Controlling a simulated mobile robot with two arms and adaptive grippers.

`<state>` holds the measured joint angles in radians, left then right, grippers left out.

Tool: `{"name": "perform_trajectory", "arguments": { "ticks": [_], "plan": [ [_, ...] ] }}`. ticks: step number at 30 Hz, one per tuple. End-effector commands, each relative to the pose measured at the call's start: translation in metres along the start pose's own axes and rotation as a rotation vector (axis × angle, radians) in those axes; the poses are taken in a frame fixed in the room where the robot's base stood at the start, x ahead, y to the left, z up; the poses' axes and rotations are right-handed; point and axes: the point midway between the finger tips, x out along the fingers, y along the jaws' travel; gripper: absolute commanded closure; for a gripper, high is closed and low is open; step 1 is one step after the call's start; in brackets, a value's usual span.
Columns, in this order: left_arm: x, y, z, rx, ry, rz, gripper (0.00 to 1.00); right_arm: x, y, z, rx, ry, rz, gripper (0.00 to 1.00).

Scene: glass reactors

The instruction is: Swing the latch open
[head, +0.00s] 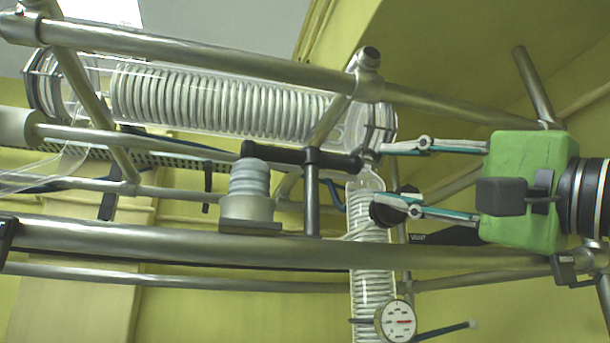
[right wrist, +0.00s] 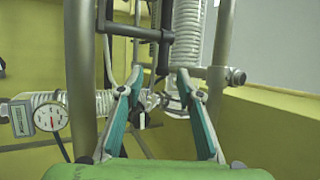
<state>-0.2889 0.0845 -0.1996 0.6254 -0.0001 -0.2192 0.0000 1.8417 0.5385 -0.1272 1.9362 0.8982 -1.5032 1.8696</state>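My right gripper (head: 383,174), with a green body and pale teal-edged fingers, reaches in from the right. Its fingers are spread, one above the other, with nothing clearly held. A black lever-like bar (head: 275,153) on a dark upright post lies left of the fingertips and may be the latch; I cannot tell for certain. A round black knob (head: 383,211) sits by the lower finger, partly hidden by it. In the right wrist view the open fingers (right wrist: 159,78) point at the frame, with a black bar (right wrist: 135,31) beyond the tips. My left gripper is not in view.
Metal frame tubes (head: 210,243) run across the scene, close below the gripper. A horizontal glass coil (head: 215,100) and an upright glass coil (head: 371,260) stand near the fingertips. A dial gauge (head: 396,321) hangs low. A grey ribbed fitting (head: 249,190) stands at left.

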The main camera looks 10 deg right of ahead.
Motion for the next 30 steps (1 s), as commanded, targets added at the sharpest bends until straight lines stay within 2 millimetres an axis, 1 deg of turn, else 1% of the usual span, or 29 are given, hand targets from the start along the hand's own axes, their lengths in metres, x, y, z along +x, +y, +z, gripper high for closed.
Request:
{"name": "perform_trajectory", "arguments": {
  "ticks": [2,5,8,12,14,18,21,24,27,30],
  "plan": [
    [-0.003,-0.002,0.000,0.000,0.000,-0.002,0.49,0.002,-0.004,0.000,0.004,-0.001,-0.004,0.67],
    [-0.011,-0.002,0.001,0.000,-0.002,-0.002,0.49,0.013,-0.005,-0.001,0.005,-0.001,-0.001,0.67],
    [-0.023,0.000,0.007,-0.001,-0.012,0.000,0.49,0.031,-0.006,0.000,0.006,-0.002,0.001,0.67],
    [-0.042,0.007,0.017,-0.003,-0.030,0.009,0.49,0.062,-0.007,-0.001,0.006,-0.002,0.002,0.67],
    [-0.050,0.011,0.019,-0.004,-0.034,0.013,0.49,0.076,-0.008,-0.001,0.005,-0.002,0.001,0.67],
    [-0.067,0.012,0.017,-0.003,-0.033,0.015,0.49,0.103,-0.007,-0.001,0.005,-0.002,0.001,0.67],
    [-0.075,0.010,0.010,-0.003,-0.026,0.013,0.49,0.118,-0.006,-0.001,0.004,-0.001,0.000,0.67],
    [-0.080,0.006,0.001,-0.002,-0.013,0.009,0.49,0.129,-0.006,-0.001,0.005,-0.001,-0.001,0.67],
    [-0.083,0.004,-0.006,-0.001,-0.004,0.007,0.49,0.135,-0.004,0.000,0.003,0.000,-0.003,0.67],
    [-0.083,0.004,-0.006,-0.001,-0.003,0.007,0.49,0.137,-0.003,0.000,0.003,0.000,-0.003,0.67]
  ]
}}
